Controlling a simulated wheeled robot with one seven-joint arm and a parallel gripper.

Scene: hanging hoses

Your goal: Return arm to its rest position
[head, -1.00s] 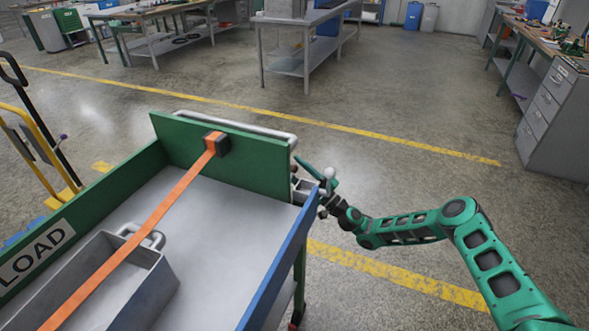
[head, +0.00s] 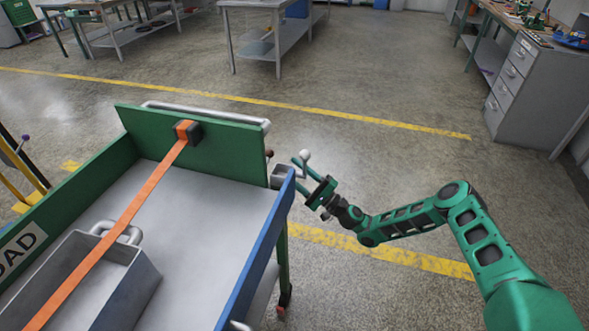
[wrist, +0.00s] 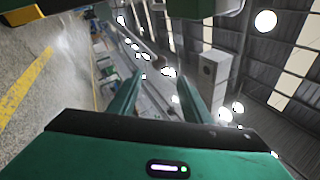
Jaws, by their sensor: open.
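My gripper (head: 302,183) is open and empty at the right corner of the cart, outside the blue side panel (head: 262,245). A white ball-ended lever (head: 305,155) rises from a grey latch block (head: 282,176) at that corner and overlaps the fingers in the head view. I cannot tell whether they touch. My arm reaches in from the lower right, bent at the elbow. In the wrist view the two green fingers (wrist: 157,85) stand apart with nothing between them.
The cart has a green end board (head: 195,155), an orange strap (head: 120,220) and a grey metal bin (head: 135,290). Open floor lies right of the cart. A grey drawer cabinet (head: 525,90) stands at the upper right. Workbenches (head: 270,30) are at the back.

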